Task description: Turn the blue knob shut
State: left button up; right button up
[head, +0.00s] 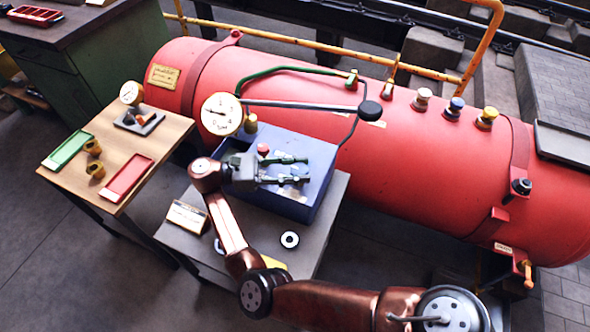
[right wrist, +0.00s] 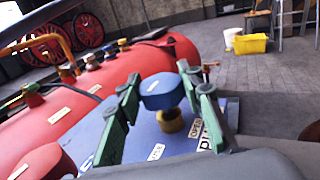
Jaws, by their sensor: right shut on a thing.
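A blue knob (right wrist: 162,90) on a brass stem (right wrist: 171,122) stands on the sloped blue panel (right wrist: 143,140) in the right wrist view. My right gripper (right wrist: 163,92) has its two green fingers on either side of the knob and is shut on it. In the head view the right gripper (head: 297,170) is over the top of the blue box (head: 318,160), and I cannot pick out the knob there. White labels lie on the panel by the stem, one reading OPEN (right wrist: 196,127). My left gripper is not in view.
A red knob (head: 263,149) stands on the box beside the gripper. A pressure gauge (head: 222,114) stands behind it. The big red tank (head: 400,150) with several knobs lies behind the box. A wooden table (head: 160,150) with trays is at left.

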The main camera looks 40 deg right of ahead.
aim_at(299, 169)
jog(key=shift+s+f, duration=0.1)
dwell(0.3)
jog(key=o, duration=1.2)
notch_tip(299, 169, up, 10)
jog(key=shift+r, duration=0.1)
